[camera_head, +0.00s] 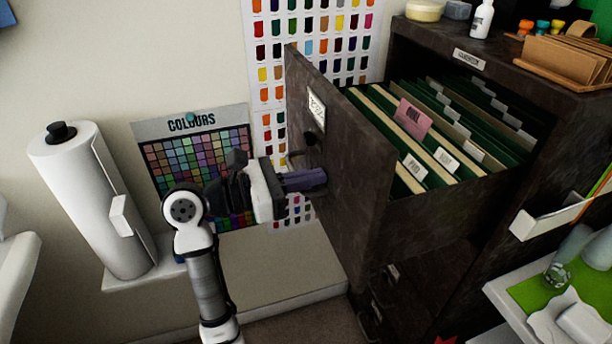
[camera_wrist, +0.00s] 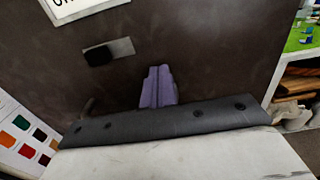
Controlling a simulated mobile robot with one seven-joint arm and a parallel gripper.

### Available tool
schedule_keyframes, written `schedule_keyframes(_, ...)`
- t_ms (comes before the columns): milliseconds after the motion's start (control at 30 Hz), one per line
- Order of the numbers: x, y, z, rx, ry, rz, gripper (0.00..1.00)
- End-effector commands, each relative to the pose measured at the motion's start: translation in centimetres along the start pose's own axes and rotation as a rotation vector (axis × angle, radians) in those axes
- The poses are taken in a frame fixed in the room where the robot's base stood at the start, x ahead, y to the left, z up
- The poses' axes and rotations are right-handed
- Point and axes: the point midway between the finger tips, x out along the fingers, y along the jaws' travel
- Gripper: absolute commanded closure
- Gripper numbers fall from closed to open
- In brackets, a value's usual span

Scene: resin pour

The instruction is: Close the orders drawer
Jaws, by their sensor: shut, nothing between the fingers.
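The orders drawer (camera_head: 345,195) is the top drawer of a dark brown cabinet. It is pulled well out, and green hanging files with tabs show inside. Its front carries a white label (camera_head: 316,110), only partly readable, and a dark handle (camera_head: 303,155). My gripper (camera_head: 318,178) is at the drawer front, just below the handle, with its purple fingers shut and empty. In the wrist view the fingers (camera_wrist: 158,88) point at the brown drawer front (camera_wrist: 215,60). They look very near or touching it; I cannot tell which. The wrist view also shows the label (camera_wrist: 85,8).
A white paper roll (camera_head: 90,195) stands at the left, and a colour chart (camera_head: 195,150) hangs behind my arm. Jars and a wooden rack (camera_head: 565,65) sit on the cabinet top. A white table (camera_head: 500,300) with a green mat is at the lower right.

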Motion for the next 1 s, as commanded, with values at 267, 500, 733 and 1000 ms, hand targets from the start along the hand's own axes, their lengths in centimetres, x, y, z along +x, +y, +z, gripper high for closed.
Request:
schedule_keyframes(267, 1.5, 0.0, -0.2, 0.002, 0.000, -0.002, 1.00)
schedule_keyframes(500, 6.3, -0.1, -0.4, 0.005, 0.000, -0.006, 1.00)
schedule_keyframes(733, 12.7, -0.2, -0.3, 0.004, 0.001, -0.007, 1.00)
schedule_keyframes(1000, 19.9, -0.2, -0.1, 0.003, 0.001, -0.006, 1.00)
